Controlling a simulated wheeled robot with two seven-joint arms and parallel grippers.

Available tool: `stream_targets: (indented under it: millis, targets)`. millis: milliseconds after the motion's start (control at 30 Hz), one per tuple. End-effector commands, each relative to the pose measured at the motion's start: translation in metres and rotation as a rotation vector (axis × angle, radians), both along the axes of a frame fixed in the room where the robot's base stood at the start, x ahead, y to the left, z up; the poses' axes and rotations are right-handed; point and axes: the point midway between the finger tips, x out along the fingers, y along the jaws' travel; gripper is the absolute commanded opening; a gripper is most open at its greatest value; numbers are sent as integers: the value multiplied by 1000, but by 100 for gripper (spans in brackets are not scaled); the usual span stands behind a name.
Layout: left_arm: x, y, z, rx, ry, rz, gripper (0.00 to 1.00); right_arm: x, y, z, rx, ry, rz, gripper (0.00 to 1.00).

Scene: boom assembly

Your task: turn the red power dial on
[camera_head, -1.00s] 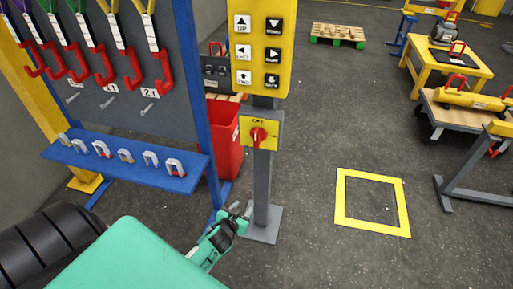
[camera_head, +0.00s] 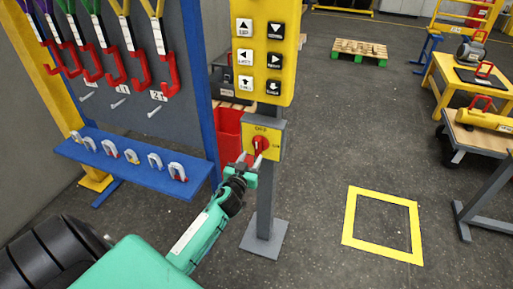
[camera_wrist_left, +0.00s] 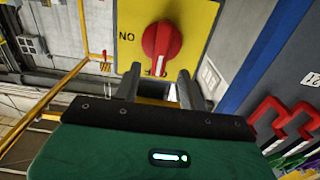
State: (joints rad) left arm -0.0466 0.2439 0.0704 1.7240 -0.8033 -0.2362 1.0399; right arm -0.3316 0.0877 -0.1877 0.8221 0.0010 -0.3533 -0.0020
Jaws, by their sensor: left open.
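The red power dial (camera_head: 261,144) sits on a yellow plate (camera_head: 275,131) on the grey post, below the yellow button panel. In the left wrist view the dial (camera_wrist_left: 161,42) is a round red knob with a white mark on its handle, and the word NO shows to its left. My left gripper (camera_head: 250,163) is just in front of and below the dial, pointing at it. Its two fingers (camera_wrist_left: 160,82) are apart and empty, with the dial beyond their tips. Contact is not visible. My right gripper is not in view.
The yellow button panel (camera_head: 262,60) hangs directly above the dial. A blue shelf with shackles (camera_head: 140,165) and a rack of red hooks stand to the left. A red bin (camera_head: 228,133) is behind the post. Open floor lies to the right around a yellow square (camera_head: 352,220).

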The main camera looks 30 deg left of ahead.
Motion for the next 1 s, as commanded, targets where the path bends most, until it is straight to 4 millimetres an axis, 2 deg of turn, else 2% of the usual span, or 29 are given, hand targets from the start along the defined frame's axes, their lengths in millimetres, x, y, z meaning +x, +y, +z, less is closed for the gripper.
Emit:
stream_targets:
  millis: [100,333,500,800,867,1000]
  targets:
    - [21,6,1,2,-1,1,42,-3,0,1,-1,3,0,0]
    - [49,12,0,1,0,1,42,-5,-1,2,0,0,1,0]
    - [58,14,0,0,0,0,42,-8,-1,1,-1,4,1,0]
    - [59,15,0,0,0,0,42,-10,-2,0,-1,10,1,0]
    - [59,15,0,0,0,0,32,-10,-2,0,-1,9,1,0]
    - [59,15,0,1,0,0,4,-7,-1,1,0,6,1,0]
